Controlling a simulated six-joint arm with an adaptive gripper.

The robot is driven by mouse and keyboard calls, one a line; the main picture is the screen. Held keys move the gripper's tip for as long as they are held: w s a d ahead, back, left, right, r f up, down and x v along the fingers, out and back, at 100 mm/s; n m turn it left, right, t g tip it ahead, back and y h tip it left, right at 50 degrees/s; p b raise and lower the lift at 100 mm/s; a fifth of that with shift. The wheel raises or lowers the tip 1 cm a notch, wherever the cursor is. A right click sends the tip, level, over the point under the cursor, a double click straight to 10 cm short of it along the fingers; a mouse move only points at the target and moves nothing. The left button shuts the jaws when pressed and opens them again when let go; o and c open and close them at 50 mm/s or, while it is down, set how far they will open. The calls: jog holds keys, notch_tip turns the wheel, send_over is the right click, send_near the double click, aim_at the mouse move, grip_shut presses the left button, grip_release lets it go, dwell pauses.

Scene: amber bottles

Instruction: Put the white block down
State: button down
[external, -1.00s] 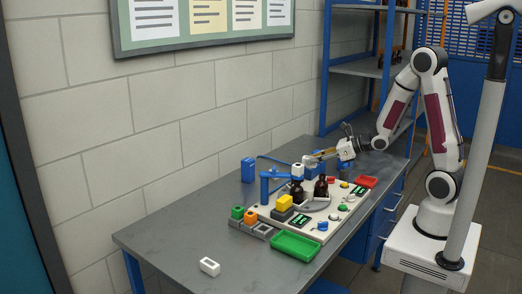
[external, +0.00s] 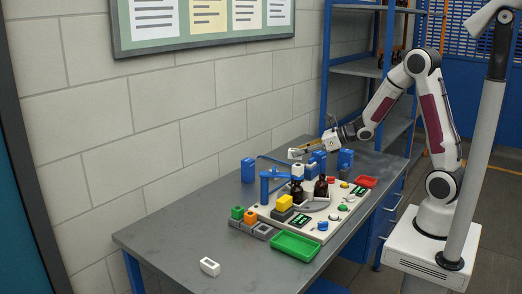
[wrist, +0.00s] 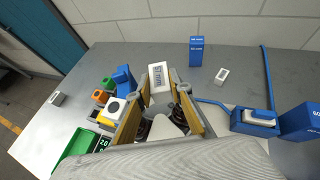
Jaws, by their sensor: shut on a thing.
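My gripper (external: 298,152) is raised above the back part of the bench, behind the bottle fixture. In the wrist view my gripper (wrist: 160,100) has its two yellow-lined fingers closed on a white block (wrist: 159,80) with dark markings. The block also shows small at the fingertips in the external view (external: 294,154). It is held in the air, apart from the bench top. Another white block (external: 209,266) lies on the bench near its front left end. A small white piece (wrist: 222,75) lies on the bench near a blue box.
The fixture board with amber bottles (external: 320,186) and a blue clamp stands on the grey bench (external: 170,240). A green tray (external: 295,246), a red tray (external: 365,182) and coloured blocks are around it. A blue box (external: 248,170) stands near the wall. The bench's left part is largely clear.

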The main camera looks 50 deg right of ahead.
jog(key=w+a+r+n+g+y, duration=0.1)
jog(key=w+a+r+n+y, duration=0.1)
jog(key=w, duration=0.4)
jog(key=w+a+r+n+g+y, duration=0.1)
jog(key=w+a+n+y, duration=0.1)
jog(key=w, duration=0.5)
jog(key=n+g+y, duration=0.4)
jog(key=n+g, duration=0.3)
send_over(254, 194)
notch_tip(254, 194, down, 13)
dwell(0.3)
jog(key=shift+a, duration=0.1)
jog(key=shift+f, duration=2.45)
jog(key=shift+f, duration=2.3)
jog(key=shift+f, duration=0.2)
